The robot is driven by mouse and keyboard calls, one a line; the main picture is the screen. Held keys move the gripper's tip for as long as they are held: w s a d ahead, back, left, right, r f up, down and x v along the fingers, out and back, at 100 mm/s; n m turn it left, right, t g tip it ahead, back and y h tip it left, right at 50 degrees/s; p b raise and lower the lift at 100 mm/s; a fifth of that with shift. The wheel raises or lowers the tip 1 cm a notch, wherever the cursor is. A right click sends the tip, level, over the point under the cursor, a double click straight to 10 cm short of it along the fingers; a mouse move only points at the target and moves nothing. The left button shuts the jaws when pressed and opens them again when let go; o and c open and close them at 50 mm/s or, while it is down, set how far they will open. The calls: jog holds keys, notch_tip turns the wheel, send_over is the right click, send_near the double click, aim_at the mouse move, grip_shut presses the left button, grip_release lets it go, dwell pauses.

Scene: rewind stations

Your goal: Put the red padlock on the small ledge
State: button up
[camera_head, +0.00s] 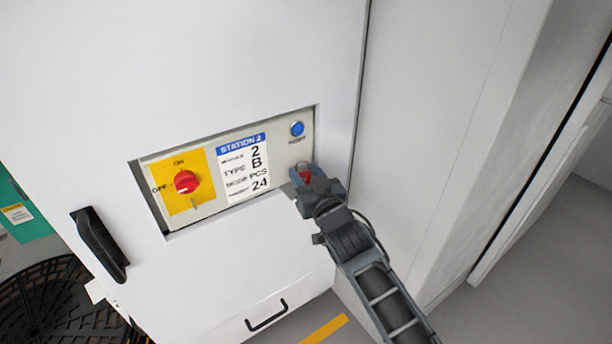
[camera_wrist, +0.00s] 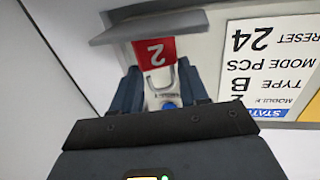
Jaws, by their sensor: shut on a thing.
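The red padlock (camera_wrist: 155,53), marked with a 2, is held between the fingers of my gripper (camera_wrist: 161,78). Its pale shackle shows between the fingers in the upside-down wrist view. In the head view the padlock (camera_head: 305,176) is a small red patch, mostly hidden by my gripper (camera_head: 303,178). The small grey ledge (camera_wrist: 112,34) juts from the panel right by the padlock's body. I cannot tell whether the padlock touches it. In the head view the ledge is largely hidden behind my gripper.
The recessed panel holds a red rotary switch (camera_head: 186,182) on a yellow plate, a station 2 label (camera_head: 243,168) and a blue reset button (camera_head: 297,129). A black door handle (camera_head: 99,244) sticks out at left. A white side wall (camera_head: 425,130) stands close at right.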

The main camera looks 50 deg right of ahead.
jog(key=o, duration=1.2)
jog(key=shift+f, duration=0.1)
jog(key=shift+c, duration=0.2)
jog(key=shift+r, duration=0.2)
jog(key=s+a+f+n+y, duration=0.1)
jog(key=s+a+y, duration=0.1)
jog(key=s+a, duration=0.8)
jog(key=s+a+f+n+y, duration=0.1)
jog(key=s+a+y, duration=0.1)
jog(key=s+a, duration=0.75)
jog(key=s+a+r+n+y, duration=0.1)
jog(key=s+r+y, duration=0.1)
jog(key=s, duration=0.7)
jog(key=s+a+r+n+g+y, duration=0.1)
jog(key=s+a+r+n+y, duration=0.1)
jog(key=s, duration=0.6)
jog(key=shift+s+a+r+n+b, duration=0.15)
jog(key=shift+s+r+n+b, duration=0.2)
jog(key=shift+r, duration=0.2)
